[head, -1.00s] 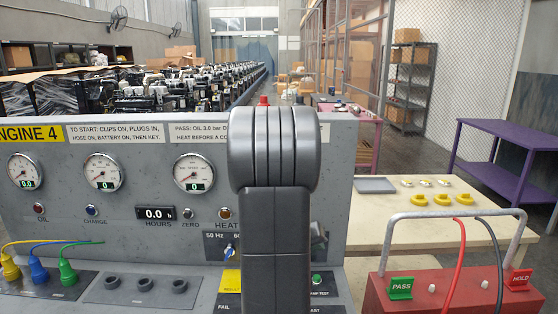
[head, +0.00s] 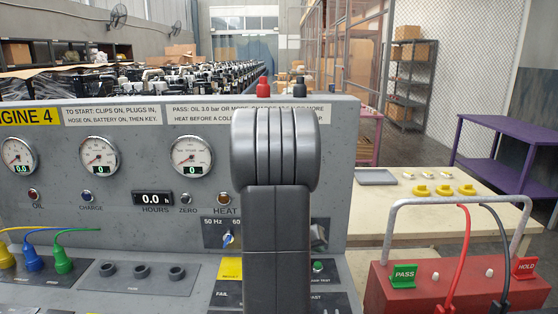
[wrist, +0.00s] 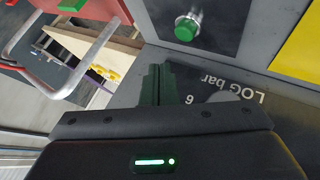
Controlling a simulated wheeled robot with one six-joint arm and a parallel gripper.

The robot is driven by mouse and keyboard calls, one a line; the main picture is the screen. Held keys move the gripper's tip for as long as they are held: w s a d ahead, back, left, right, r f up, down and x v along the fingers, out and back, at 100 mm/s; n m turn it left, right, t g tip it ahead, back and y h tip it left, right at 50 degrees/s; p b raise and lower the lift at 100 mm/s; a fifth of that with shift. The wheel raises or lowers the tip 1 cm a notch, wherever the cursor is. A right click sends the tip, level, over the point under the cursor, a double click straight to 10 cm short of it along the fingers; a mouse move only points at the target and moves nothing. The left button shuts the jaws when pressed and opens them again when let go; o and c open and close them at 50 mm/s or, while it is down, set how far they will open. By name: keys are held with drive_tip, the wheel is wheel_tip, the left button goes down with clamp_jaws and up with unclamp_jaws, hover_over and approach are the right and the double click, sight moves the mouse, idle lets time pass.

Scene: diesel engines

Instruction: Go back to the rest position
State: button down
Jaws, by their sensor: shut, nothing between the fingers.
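My arm stands upright in the middle of the head view, in front of the engine test panel (head: 180,215), and hides part of it. My gripper (wrist: 158,75) shows in the wrist view with its two dark fingers together and nothing between them. It is close to the panel's lower face, near a green button (wrist: 187,28) and a plate (wrist: 222,90) marked "LOG bar". The fingers do not show in the head view.
A red box (head: 455,290) with a metal handle, PASS and HOLD tags and red and black cables stands at the right. Behind it a pale table (head: 400,220) holds a grey tray (head: 376,177) and yellow parts. A purple table (head: 510,150) is farther right.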

drive_tip(key=shift+b, duration=1.25)
drive_tip(key=shift+s+f, duration=0.1)
drive_tip(key=shift+s, duration=0.05)
drive_tip(key=shift+r+p, duration=0.45)
drive_tip(key=shift+p, duration=1.35)
drive_tip(key=shift+p, duration=0.4)
